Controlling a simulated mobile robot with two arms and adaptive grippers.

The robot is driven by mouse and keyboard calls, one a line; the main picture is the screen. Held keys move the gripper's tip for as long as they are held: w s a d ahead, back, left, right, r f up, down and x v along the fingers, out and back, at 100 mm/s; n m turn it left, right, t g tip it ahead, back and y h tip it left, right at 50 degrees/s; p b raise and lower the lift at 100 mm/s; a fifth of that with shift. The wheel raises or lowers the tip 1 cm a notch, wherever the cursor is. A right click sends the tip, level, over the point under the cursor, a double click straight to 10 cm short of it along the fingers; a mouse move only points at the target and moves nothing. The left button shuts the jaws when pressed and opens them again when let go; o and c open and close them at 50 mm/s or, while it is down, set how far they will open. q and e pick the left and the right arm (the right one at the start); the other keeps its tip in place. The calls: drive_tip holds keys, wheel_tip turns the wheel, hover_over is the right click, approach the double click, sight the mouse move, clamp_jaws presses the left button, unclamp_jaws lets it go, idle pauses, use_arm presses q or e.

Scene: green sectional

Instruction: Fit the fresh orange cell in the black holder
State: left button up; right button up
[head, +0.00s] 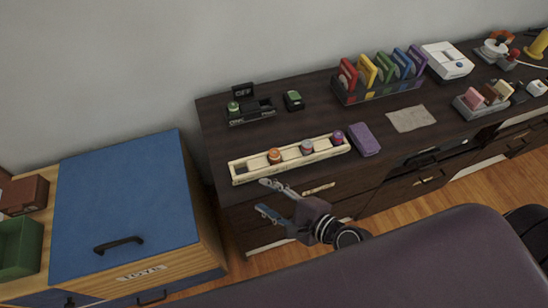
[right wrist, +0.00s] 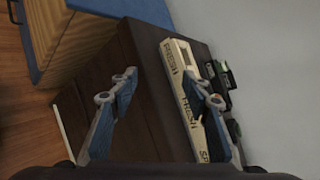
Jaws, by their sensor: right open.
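The orange cell (head: 274,156) stands in a long cream tray (head: 240,178) near the front edge of the dark dresser. A grey-and-red cell (head: 306,147) and a purple cell (head: 337,137) stand farther right in the same tray. The black holder (head: 262,111) is behind the tray, with an upright "OFF" sign at its back. My right gripper (head: 264,195) is open and empty, in front of the tray's left part. In the right wrist view its spread fingers (right wrist: 162,86) show beside the tray (right wrist: 181,75), marked "FRESH". My left gripper is not in view.
A small green-and-black block (head: 294,100) stands right of the holder. A purple box (head: 363,139) is at the tray's right end. A rack of coloured cards (head: 380,92) stands behind. A blue-topped cabinet (head: 125,200) is at left. Bare dresser top lies between tray and holder.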

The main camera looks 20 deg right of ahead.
sight(277, 156)
drive_tip(key=w+d+r+m+t+h, duration=0.1)
drive_tip(key=d+m, duration=0.1)
drive_tip(key=m, duration=0.2)
drive_tip(key=w+d+r+m+t+h, duration=0.1)
drive_tip(key=d+m, duration=0.1)
drive_tip(key=m, duration=0.3)
drive_tip(key=w+d+r+m+t+h, duration=0.1)
drive_tip(key=d+r+m+t, duration=0.1)
drive_tip(key=m, duration=0.2)
drive_tip(key=shift+w+d+m, duration=0.15)
drive_tip(key=shift+d+m, duration=0.15)
drive_tip(key=shift+w+d+m, duration=0.15)
drive_tip(key=shift+d+m, duration=0.1)
drive_tip(key=shift+m, duration=0.05)
drive_tip(key=shift+r+p+x, duration=0.2)
drive_tip(key=shift+p+x, duration=0.35)
drive_tip(key=shift+x, duration=0.55)
drive_tip(key=shift+p+x, duration=0.5)
drive_tip(key=shift+x, duration=2.3)
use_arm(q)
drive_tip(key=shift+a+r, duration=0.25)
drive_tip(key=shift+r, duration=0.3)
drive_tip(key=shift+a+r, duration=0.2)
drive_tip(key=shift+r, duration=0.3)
use_arm(e)
drive_tip(key=shift+f, duration=0.1)
drive_tip(key=shift+d, duration=0.1)
clamp_jaws()
